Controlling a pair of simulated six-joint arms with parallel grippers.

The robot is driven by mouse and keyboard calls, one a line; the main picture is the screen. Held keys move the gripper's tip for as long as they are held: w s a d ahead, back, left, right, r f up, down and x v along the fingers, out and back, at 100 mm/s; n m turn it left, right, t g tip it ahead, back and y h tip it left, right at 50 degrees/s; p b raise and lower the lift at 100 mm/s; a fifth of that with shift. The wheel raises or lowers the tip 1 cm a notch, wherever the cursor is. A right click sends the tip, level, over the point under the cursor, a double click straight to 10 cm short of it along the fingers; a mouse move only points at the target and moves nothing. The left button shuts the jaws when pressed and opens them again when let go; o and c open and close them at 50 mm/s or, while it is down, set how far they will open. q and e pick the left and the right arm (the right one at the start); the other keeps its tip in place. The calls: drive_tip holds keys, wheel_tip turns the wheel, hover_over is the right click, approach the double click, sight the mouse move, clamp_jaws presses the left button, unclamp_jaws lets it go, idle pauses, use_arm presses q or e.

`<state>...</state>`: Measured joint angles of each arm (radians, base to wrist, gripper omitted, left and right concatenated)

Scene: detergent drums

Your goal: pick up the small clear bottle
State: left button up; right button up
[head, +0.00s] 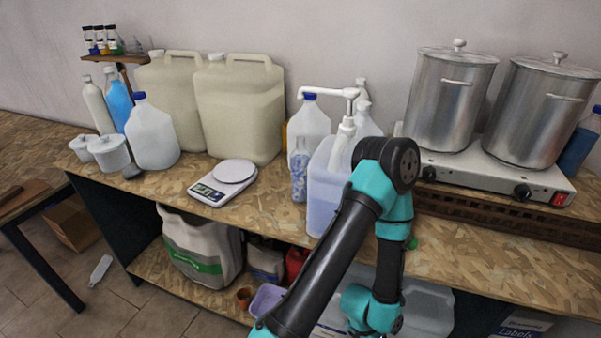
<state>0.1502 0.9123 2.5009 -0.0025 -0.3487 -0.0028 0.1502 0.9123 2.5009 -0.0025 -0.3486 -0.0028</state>
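A small clear bottle (299,172) with a bluish tint stands upright on the wooden bench top. It is right of the white scale and close beside the pale square container with the pump; I cannot tell whether they touch. One of my arms, teal and black, rises from the bottom edge, bends in front of the bench and folds back down. No gripper fingers show on it, and my other arm is not seen. Nothing is seen holding the bottle.
The pump container (325,190) and white jug (309,125) crowd the bottle's right and back. A digital scale (224,183) stands left. Large beige drums (240,110) stand behind. Steel pots (450,100) on a hotplate fill the right. Bare bench lies in front of the bottle.

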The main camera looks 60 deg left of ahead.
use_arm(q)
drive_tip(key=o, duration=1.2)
